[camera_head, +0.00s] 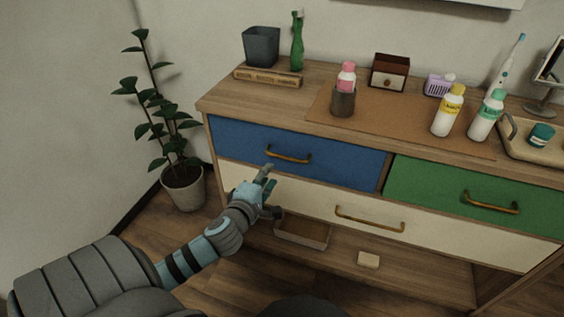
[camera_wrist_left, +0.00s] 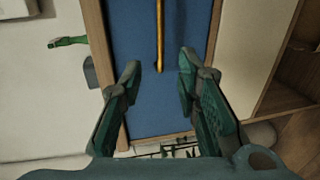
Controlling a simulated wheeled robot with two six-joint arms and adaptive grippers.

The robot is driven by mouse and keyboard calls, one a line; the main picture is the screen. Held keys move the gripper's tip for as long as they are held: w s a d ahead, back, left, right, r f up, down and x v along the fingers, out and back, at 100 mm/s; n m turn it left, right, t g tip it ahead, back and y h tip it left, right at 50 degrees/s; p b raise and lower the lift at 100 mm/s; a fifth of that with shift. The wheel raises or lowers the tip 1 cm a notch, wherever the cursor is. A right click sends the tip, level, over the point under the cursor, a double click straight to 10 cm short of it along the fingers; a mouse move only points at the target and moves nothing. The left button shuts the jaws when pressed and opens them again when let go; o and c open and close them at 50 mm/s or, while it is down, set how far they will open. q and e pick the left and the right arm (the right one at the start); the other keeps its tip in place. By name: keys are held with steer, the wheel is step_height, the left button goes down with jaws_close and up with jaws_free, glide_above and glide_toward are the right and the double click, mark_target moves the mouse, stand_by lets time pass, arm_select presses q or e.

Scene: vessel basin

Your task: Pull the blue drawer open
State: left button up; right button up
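The blue drawer (camera_head: 330,158) is shut in the upper left of the wooden dresser. Its brass handle (camera_head: 288,154) is a horizontal bar near the middle left of the drawer front. In the left wrist view the blue front (camera_wrist_left: 135,95) fills the middle, and the handle (camera_wrist_left: 160,35) runs upright from the top edge. My left gripper (camera_head: 267,178) is in front of the drawer, just below and left of the handle. In the wrist view its two fingers (camera_wrist_left: 158,80) are apart with nothing between them, near the handle's lower end. My right gripper is not in view.
A green drawer (camera_head: 470,197) is at the right and a cream drawer (camera_head: 320,203) below, both shut. Bottles and a cup (camera_head: 343,101) stand on the dresser top. A potted plant (camera_head: 183,187) is on the floor left. A tray (camera_head: 302,233) lies on the lower shelf.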

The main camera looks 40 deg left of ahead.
mark_target(281, 157)
arm_select(q)
steer(key=b+x, duration=0.2)
steer(key=x, duration=1)
steer(key=shift+w, duration=0.1)
steer(key=shift+c, duration=0.2)
jaws_close()
